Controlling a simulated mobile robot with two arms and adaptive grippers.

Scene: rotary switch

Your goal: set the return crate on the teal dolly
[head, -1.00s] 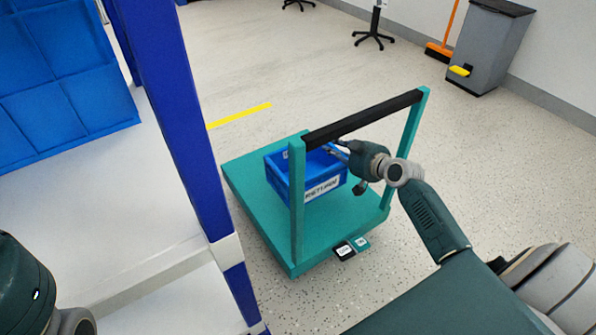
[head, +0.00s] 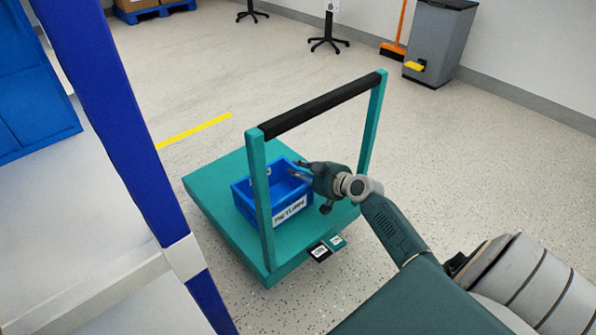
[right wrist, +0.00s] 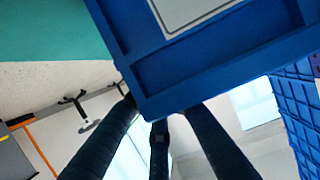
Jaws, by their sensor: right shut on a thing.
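The return crate (head: 243,203) is a blue open box with a white "RETURN" label on its side. It is over the deck of the teal dolly (head: 215,178), behind the near post of the handle frame, which hides part of it. It looks level; I cannot tell whether its bottom touches the deck. My right gripper (head: 297,171) reaches through under the handle and is shut on the crate's right rim. In the right wrist view the crate (right wrist: 215,85) fills the top, with the fingers (right wrist: 160,125) against its edge. My left gripper is not in view.
The dolly's black handle bar (head: 322,105) spans above my right wrist, between two teal posts. A blue rack post (head: 110,120) and white shelf (head: 95,215) stand at left. Small tags (head: 320,251) hang at the dolly's front edge. Open floor lies beyond; a grey bin (head: 437,45) stands far back.

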